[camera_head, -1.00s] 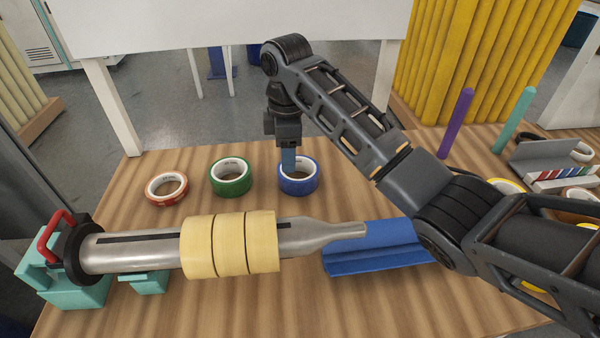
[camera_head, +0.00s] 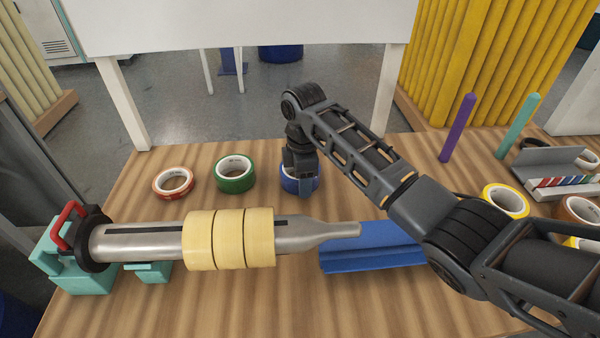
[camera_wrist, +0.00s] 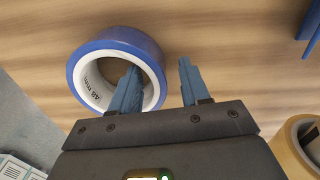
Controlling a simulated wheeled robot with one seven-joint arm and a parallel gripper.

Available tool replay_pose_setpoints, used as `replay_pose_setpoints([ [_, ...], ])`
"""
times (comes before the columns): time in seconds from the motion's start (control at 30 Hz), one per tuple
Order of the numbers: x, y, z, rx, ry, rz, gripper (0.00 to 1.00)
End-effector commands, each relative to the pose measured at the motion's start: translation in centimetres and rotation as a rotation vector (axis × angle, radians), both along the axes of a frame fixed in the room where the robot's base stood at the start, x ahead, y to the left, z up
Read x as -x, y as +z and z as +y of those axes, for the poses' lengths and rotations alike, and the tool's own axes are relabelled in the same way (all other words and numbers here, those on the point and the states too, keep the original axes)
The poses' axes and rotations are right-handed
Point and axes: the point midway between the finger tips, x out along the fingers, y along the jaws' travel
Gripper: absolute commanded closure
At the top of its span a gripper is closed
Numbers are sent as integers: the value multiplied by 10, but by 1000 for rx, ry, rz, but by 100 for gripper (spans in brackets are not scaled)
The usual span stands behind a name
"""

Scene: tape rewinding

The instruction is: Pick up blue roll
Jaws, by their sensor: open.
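The blue roll (camera_head: 289,182) lies flat on the wooden table, partly hidden behind my gripper (camera_head: 304,188) in the head view. In the wrist view the blue roll (camera_wrist: 149,46) shows its white core. My gripper (camera_wrist: 158,82) is open there, with one blue finger over or inside the roll's hole and the other finger outside the ring. The roll's wall lies between the two fingers. I cannot tell how deep the fingertips reach.
A green roll (camera_head: 234,187) and a red roll (camera_head: 160,193) lie to the left. Purple (camera_head: 458,128) and teal (camera_head: 518,126) posts stand at right.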

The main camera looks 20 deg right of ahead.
Motion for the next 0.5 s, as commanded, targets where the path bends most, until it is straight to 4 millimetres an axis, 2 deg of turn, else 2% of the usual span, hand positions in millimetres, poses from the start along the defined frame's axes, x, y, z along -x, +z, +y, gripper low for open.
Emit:
replay_pose_setpoints([
  [0.2,0,-1,0,0,0,-1,55],
  [0.5,0,0,0,-1,0,-1,84],
])
